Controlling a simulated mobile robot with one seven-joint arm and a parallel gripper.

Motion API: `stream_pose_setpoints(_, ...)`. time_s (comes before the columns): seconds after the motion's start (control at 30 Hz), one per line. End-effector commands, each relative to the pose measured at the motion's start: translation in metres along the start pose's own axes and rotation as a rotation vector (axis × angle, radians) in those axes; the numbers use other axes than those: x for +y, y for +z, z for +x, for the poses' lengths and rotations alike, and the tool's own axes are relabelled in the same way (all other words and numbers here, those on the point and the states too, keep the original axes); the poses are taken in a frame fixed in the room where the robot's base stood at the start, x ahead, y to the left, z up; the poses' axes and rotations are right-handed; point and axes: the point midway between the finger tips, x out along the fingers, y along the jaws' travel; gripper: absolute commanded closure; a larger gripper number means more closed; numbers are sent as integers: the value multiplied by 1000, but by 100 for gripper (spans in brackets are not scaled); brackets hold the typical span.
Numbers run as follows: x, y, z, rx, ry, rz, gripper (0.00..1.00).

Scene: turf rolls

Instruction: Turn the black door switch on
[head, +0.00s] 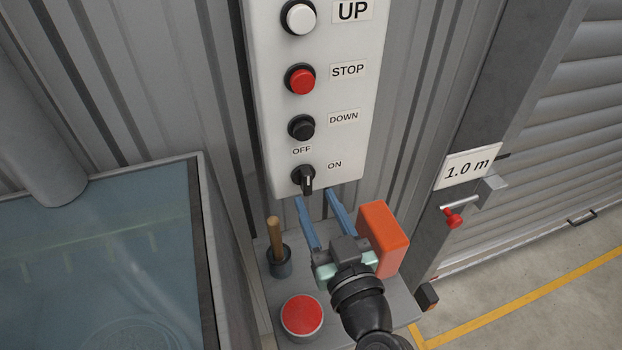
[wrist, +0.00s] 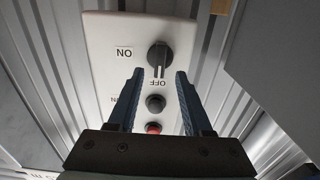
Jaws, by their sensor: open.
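The black door switch (head: 304,180) is a rotary knob at the bottom of the white control panel (head: 270,100). Its handle stands upright, with its pale line towards the OFF label above it; the ON label is to its right. The knob also shows in the wrist view (wrist: 158,54), where the panel appears upside down. My gripper (head: 316,196) is open and empty, its blue fingers pointing at the panel's lower edge, just below the knob. In the wrist view the knob lies just beyond the gap between the fingertips (wrist: 159,72). I see no contact.
Above the switch are the DOWN (head: 301,127), red STOP (head: 300,80) and white UP (head: 299,18) buttons. An orange block (head: 384,235), a wooden-handled tool (head: 274,238) and a red-topped round item (head: 302,315) are close around my gripper. A glass-topped bin is at left.

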Motion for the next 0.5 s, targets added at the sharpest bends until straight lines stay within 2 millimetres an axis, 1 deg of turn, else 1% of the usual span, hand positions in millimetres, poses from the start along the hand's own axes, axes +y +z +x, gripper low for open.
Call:
stream_pose_setpoints(0.03,0,-3,10,0,-1,0,50)
stream_pose_setpoints(0.2,0,-1,30,-1,-1,-1,50)
stream_pose_setpoints(0.33,0,0,38,-1,0,-1,50)
stream_pose_setpoints(0.5,0,0,40,-1,1,-2,50)
